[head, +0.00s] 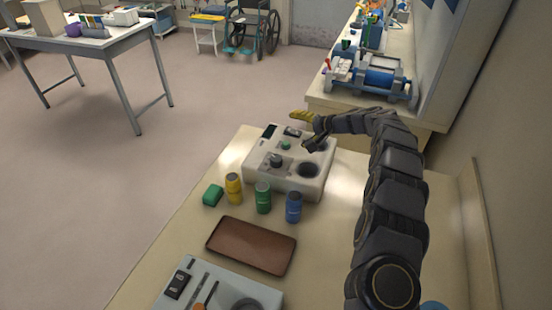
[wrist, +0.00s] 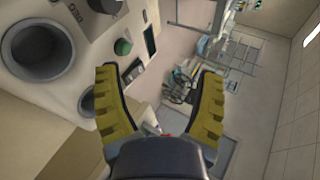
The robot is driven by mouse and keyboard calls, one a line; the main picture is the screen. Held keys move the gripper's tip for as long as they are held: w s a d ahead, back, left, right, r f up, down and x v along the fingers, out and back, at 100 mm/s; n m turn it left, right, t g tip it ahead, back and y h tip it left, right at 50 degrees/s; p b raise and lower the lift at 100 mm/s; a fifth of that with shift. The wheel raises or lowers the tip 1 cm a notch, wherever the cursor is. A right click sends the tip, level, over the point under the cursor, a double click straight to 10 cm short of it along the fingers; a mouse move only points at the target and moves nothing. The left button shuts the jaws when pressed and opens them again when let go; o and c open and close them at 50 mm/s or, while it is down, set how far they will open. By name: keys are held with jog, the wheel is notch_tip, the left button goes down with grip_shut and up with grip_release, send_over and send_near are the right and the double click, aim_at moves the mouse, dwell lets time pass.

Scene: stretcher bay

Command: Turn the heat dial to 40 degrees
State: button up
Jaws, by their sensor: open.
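A pale control box (head: 262,171) stands on the bench in the head view. A dark knob (head: 276,160) sits on its top, probably the heat dial; it is cut off at the top edge of the wrist view (wrist: 105,5). Its setting is too small to read. A green button (head: 286,146) and a dark display (head: 269,131) are behind the knob. My gripper (wrist: 160,72) is open and empty, its yellow fingers spread. It is over the back right of the box, apart from the knob.
A large dark round well (head: 308,170) is in the box top. Yellow, green (head: 263,197) and blue (head: 293,207) containers, a green block (head: 213,195) and a brown tray (head: 251,246) lie in front. Another device (head: 208,285) is nearest. Free floor is at left.

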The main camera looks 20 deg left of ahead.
aim_at(279, 161)
jog(key=f+m+t, duration=0.1)
jog(key=m, duration=0.3)
jog(key=s+f+m+t, duration=0.1)
jog(key=m, duration=0.3)
jog(key=s+f+m+t, duration=0.1)
jog(key=m, duration=0.3)
jog(key=shift+s+d+y, duration=0.25)
jog(key=shift+d+y, duration=0.05)
jog(key=shift+y, duration=0.1)
jog(key=s+f+m, duration=0.1)
jog(key=m, duration=0.1)
jog(key=s+f+m+t, duration=0.1)
jog(key=s+f+m, duration=0.1)
jog(key=m, duration=0.1)
jog(key=s+f+m, duration=0.1)
jog(key=m, duration=0.2)
jog(key=shift+s+a+f+h, duration=0.25)
jog(key=shift+a+h, duration=0.05)
jog(key=shift+a, duration=0.05)
jog(key=shift+w+a+f+m, duration=0.1)
jog(key=shift+a+f+m, duration=0.15)
jog(key=shift+f+m, duration=0.1)
jog(key=x, duration=0.6)
jog(key=shift+w+r, duration=0.1)
jog(key=shift+w, duration=0.1)
jog(key=shift+w+a, duration=0.2)
jog(key=shift+a, duration=0.2)
jog(key=c, duration=1.1)
